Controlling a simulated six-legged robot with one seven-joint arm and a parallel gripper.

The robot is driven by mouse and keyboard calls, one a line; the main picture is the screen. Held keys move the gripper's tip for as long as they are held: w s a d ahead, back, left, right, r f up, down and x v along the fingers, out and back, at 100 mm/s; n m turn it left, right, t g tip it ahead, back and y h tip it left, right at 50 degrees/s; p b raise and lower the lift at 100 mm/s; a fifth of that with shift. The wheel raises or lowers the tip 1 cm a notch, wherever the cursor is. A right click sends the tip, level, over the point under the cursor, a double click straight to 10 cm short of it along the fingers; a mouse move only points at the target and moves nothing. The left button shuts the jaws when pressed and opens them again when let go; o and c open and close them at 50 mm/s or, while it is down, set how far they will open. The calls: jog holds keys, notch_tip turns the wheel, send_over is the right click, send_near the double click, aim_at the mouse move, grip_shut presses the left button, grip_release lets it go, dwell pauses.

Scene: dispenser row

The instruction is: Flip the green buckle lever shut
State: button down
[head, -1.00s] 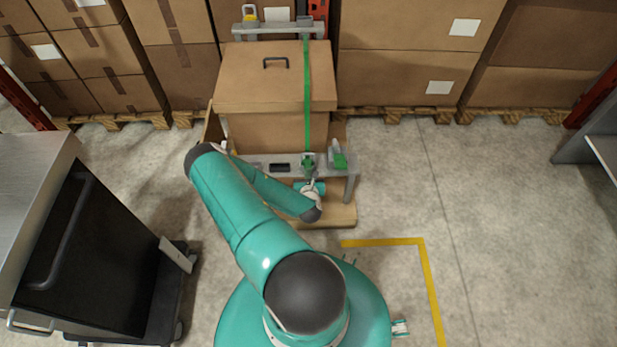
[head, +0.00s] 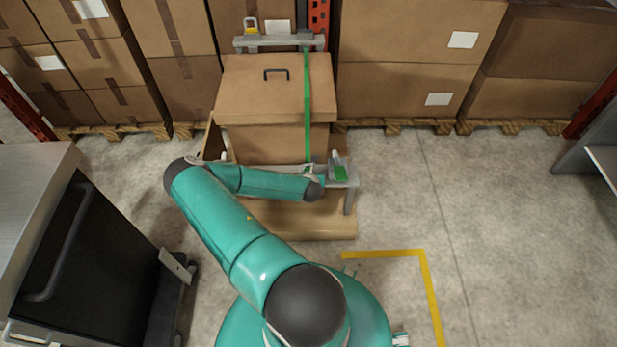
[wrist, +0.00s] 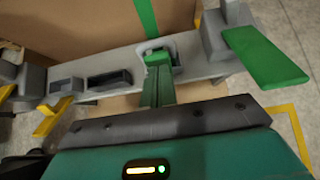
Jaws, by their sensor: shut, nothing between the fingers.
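A green strap (head: 307,105) runs down the front of a large cardboard box (head: 270,100) to a buckle on a grey rail. In the wrist view, the buckle's green lever (wrist: 159,80) sticks out from a grey metal frame, towards me. Its near end is hidden behind the dark front edge of my gripper (wrist: 165,122). My gripper is shut and empty, close to the lever; I cannot tell whether they touch. Its fingertips are hidden. In the head view my arm covers most of the buckle.
A flat green paddle (wrist: 265,55) on a grey block sticks out right of the buckle; it also shows in the head view (head: 340,172). Yellow levers (wrist: 52,118) and dark slotted pieces (wrist: 105,82) sit to the left. A dark cart (head: 90,250) stands at left. Floor at right is clear.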

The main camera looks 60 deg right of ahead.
jog(key=shift+d+r, duration=0.1)
jog(key=shift+r, duration=0.1)
jog(key=shift+w+r, duration=0.1)
jog(key=shift+r, duration=0.6)
